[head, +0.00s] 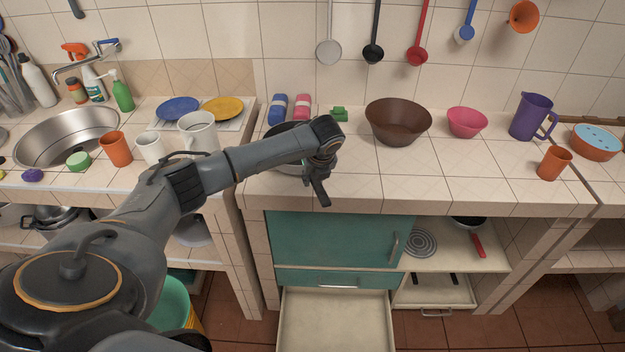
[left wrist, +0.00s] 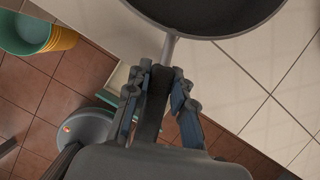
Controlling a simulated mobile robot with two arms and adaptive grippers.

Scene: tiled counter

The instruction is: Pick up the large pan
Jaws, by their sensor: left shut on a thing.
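The large pan (head: 283,131) is on or just above the middle counter, mostly hidden behind my left arm in the head view. In the left wrist view the dark pan (left wrist: 212,12) shows at the top, over the pale tiles, with its metal handle (left wrist: 169,47) running down between my fingers. My left gripper (head: 320,190) is at the counter's front edge, shut on that handle; its fingers also show in the left wrist view (left wrist: 160,85). I cannot tell whether the pan touches the counter. My right gripper is not in view.
A brown bowl (head: 398,125), pink bowl (head: 467,123) and purple pitcher (head: 531,117) stand right of the pan. Blue (head: 278,108) and pink (head: 302,107) items lie behind it. Below, a drawer (head: 335,320) is pulled out. The front counter strip to the right is clear.

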